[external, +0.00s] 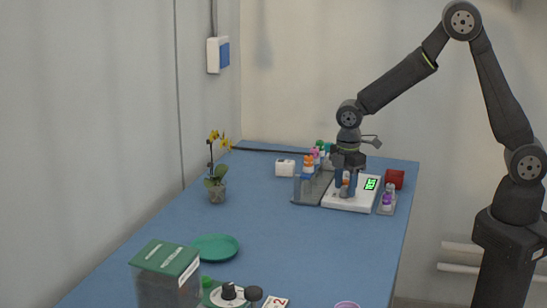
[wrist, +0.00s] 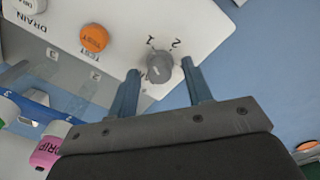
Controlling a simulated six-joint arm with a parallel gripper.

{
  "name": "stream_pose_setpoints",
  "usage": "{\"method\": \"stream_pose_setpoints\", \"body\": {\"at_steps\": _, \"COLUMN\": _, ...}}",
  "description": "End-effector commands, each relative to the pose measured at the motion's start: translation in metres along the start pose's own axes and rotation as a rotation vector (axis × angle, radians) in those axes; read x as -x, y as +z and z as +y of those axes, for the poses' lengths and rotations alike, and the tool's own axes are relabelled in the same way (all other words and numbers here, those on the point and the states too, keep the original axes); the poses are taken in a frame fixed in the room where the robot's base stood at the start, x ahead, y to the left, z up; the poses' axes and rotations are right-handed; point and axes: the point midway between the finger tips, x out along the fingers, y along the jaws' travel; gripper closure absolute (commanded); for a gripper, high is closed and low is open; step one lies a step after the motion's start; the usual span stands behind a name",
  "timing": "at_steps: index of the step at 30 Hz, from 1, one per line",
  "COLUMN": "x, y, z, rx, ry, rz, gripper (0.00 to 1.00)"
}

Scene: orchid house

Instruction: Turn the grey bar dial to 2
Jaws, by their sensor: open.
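The grey bar dial (wrist: 158,66) sits on a white panel (wrist: 180,22) in the wrist view, with the marks 1 and 2 printed above it. A further mark at its left is partly hidden. My gripper (wrist: 160,70) is open, with one blue finger on each side of the dial; I cannot tell if either touches it. The bar's exact pointing is hard to read. In the external view my gripper (external: 346,189) is low over the white panel (external: 338,203), which has a green display (external: 371,184). The dial is not clear there.
An orange TEST button (wrist: 94,38) and a grey DRAIN button (wrist: 33,5) are on the panel. Racks with capped bottles (external: 308,167) (external: 387,200) flank it. A red box (external: 394,179) is behind at the right.

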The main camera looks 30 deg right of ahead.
Motion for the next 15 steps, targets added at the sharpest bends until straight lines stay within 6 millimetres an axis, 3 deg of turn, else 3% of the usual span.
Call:
{"method": "stream_pose_setpoints", "body": {"at_steps": 9, "x": -0.0022, "y": 0.0, "z": 0.0001, "rx": 0.0, "ry": 0.0, "rz": 0.0, "gripper": 0.56}}
{"method": "stream_pose_setpoints", "body": {"at_steps": 15, "x": -0.002, "y": -0.0001, "z": 0.0001, "rx": 0.0, "ry": 0.0, "rz": 0.0, "gripper": 0.95}}
